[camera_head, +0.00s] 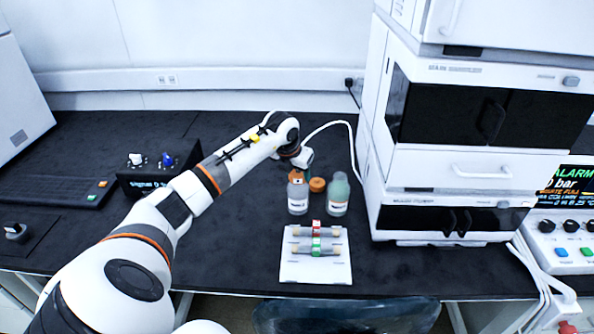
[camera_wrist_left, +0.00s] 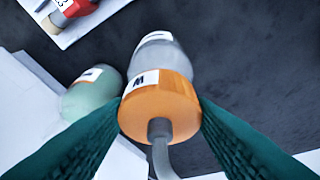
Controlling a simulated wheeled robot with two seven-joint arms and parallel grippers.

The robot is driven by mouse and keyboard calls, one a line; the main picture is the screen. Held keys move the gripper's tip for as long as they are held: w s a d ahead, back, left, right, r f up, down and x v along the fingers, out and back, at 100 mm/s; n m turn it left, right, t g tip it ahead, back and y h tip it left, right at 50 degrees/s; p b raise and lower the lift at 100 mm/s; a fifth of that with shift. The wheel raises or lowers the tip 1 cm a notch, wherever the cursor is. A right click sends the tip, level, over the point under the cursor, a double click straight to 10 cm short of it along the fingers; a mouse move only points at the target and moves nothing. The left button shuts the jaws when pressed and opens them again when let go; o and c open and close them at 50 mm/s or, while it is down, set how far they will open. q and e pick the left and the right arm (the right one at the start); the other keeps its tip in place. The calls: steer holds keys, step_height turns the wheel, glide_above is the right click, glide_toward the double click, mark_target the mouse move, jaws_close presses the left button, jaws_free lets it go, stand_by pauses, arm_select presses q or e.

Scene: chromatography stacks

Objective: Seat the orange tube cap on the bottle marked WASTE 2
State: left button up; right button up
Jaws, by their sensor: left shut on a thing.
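The orange tube cap (camera_wrist_left: 158,108) has a pale label and a grey tube (camera_wrist_left: 160,150) coming out of its top. My left gripper (camera_head: 299,170) is shut on this cap, with a green finger on each side in the left wrist view. The cap also shows in the head view (camera_head: 297,178), over the mouth of a grey bottle (camera_head: 298,192). The grey bottle also shows behind the cap in the left wrist view (camera_wrist_left: 161,58). I cannot tell whether the cap touches its neck. A pale green bottle (camera_head: 338,192) stands to the right. The label writing is too small to read. My right gripper is not in view.
Another orange cap (camera_head: 317,185) lies between and behind the bottles. A white tray (camera_head: 316,271) with tubes and red and green clips lies in front. The white instrument stack (camera_head: 450,175) stands close on the right. The bench to the left is clear up to a dark box (camera_head: 150,180).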

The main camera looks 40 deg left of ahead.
mark_target(297, 173)
arm_select(q)
steer(key=shift+f, duration=0.25)
steer(key=o, duration=1.5)
steer(key=shift+c, duration=0.2)
steer(key=shift+r+p, duration=2.25)
steer(key=shift+r, duration=1.25)
steer(key=shift+f, duration=0.1)
